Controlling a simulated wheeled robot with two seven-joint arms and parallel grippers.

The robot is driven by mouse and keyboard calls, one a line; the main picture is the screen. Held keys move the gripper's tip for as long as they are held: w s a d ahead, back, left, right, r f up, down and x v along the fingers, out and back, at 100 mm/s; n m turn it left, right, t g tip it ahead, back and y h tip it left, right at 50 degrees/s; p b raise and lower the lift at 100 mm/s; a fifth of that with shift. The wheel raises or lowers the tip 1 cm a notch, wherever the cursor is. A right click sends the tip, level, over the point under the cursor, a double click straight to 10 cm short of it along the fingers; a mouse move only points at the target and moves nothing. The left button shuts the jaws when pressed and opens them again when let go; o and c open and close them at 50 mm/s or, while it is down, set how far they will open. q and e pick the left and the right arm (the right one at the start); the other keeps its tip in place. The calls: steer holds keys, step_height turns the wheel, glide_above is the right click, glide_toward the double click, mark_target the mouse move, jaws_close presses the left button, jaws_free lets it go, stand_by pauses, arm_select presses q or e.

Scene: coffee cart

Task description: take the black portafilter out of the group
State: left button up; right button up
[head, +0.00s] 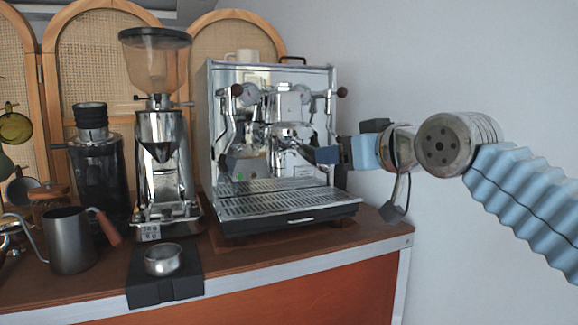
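The black portafilter (306,152) is at the group (288,132) on the front of the chrome espresso machine (270,80). Only a small part of it shows, and its handle end is largely hidden by my gripper. My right gripper (328,155) comes in from the right, with its dark fingertips at the handle end, in front of the machine's right side. The view is too small to tell whether the fingers are closed around the handle or only beside it. My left gripper is not in view.
A drip tray (290,204) lies below the group. A grinder (162,150) stands left of the machine. A metal cup (163,259) sits on a black mat (183,289) in front. A grey pitcher (68,240) stands at left. Free space lies right of the cart.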

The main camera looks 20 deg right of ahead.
steer(key=p+x, duration=0.1)
steer(key=x, duration=0.6)
steer(key=shift+w+f, duration=0.15)
steer(key=shift+w, duration=0.05)
steer(key=shift+w, duration=0.1)
jaws_close()
stand_by(0.4)
